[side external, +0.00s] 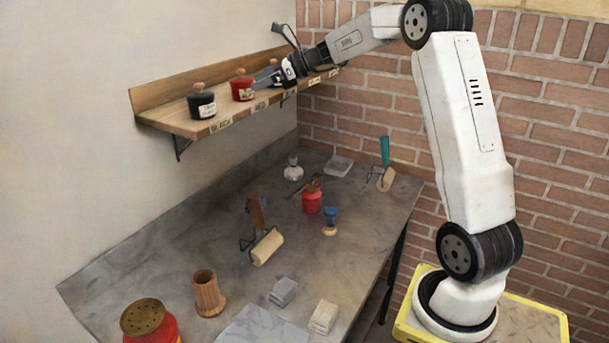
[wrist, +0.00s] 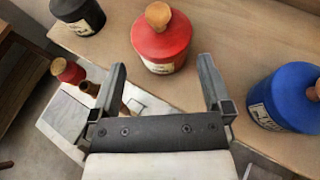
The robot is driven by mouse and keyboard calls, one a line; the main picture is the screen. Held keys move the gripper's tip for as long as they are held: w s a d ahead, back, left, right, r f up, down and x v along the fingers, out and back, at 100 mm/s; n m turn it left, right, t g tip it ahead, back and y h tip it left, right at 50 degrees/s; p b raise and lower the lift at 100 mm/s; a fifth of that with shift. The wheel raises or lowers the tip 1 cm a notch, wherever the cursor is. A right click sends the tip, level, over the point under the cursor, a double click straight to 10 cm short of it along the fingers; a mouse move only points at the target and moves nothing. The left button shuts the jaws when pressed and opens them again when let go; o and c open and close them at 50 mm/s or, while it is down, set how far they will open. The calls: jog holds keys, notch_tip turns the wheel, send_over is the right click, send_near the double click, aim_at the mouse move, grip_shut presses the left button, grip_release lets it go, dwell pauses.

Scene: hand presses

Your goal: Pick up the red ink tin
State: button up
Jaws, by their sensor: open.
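The red ink tin (side external: 242,86) stands upright on the wooden shelf, with a round wooden knob on its lid and a pale label. In the wrist view the red ink tin (wrist: 162,42) lies just ahead of my fingertips, roughly centred between them. My gripper (side external: 264,78) is at shelf height on the right of the tin, pointing at it. In the wrist view my gripper (wrist: 160,78) is open, with nothing held between its fingers. In the side view the fingertips come close to the tin; whether they touch it I cannot tell.
A black tin (side external: 202,103) stands left of the red one. A blue tin (wrist: 287,97) stands close to the right finger in the wrist view. The bench (side external: 175,247) below holds another red container (side external: 312,199), rollers and a wooden cup (side external: 208,293).

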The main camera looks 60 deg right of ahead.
aim_at(243, 87)
jog(key=shift+x, duration=2.6)
jog(key=shift+w+d, duration=0.1)
jog(key=shift+d, duration=0.05)
jog(key=shift+r, duration=0.1)
jog(key=c, duration=1.3)
